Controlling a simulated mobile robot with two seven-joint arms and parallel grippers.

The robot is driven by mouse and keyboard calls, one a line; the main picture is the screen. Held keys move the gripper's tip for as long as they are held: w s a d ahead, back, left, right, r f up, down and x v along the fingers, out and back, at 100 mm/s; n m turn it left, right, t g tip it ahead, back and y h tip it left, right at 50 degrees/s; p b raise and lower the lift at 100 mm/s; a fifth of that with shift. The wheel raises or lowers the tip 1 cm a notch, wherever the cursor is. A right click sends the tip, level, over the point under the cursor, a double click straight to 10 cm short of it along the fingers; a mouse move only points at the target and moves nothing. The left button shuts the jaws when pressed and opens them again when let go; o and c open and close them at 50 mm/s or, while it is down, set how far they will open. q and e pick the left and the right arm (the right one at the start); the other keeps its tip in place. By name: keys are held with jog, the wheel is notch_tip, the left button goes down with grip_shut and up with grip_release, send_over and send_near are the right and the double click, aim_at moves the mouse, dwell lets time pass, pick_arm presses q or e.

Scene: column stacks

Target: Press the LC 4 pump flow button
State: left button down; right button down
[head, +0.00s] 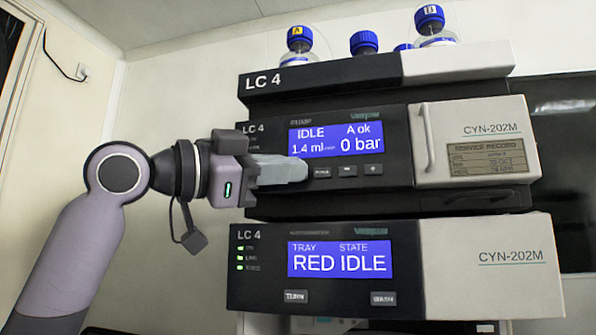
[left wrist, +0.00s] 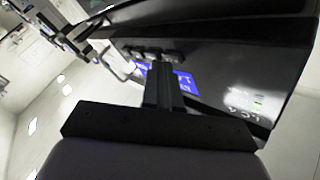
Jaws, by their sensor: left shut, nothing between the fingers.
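The LC 4 pump module (head: 395,150) is the middle unit of the stack. Its blue display (head: 336,140) reads IDLE, 1.4 ml/min, A ok, 0 bar. A row of dark buttons sits below the display; three show in the head view, at the left (head: 322,173), middle (head: 347,170) and right (head: 373,169). Their labels are too small to read surely. My left gripper (head: 304,171) is shut and empty, its tips at the left end of this row, where they may hide another button. In the left wrist view, the fingers (left wrist: 161,85) reach toward the button row. I cannot tell whether they touch the panel.
Below is the autosampler-like module (head: 408,268) with a display reading TRAY RED, STATE IDLE and two buttons. Above is a top tray (head: 330,76) with blue-capped bottles (head: 429,25). A door handle (head: 427,136) sticks out right of the display. Free room lies left of the stack.

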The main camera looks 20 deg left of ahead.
pick_arm(q)
jog(key=shift+w, duration=0.1)
dwell(0.5)
jog(key=shift+s, duration=0.8)
jog(key=shift+s+b, duration=0.8)
jog(key=shift+s, duration=1.75)
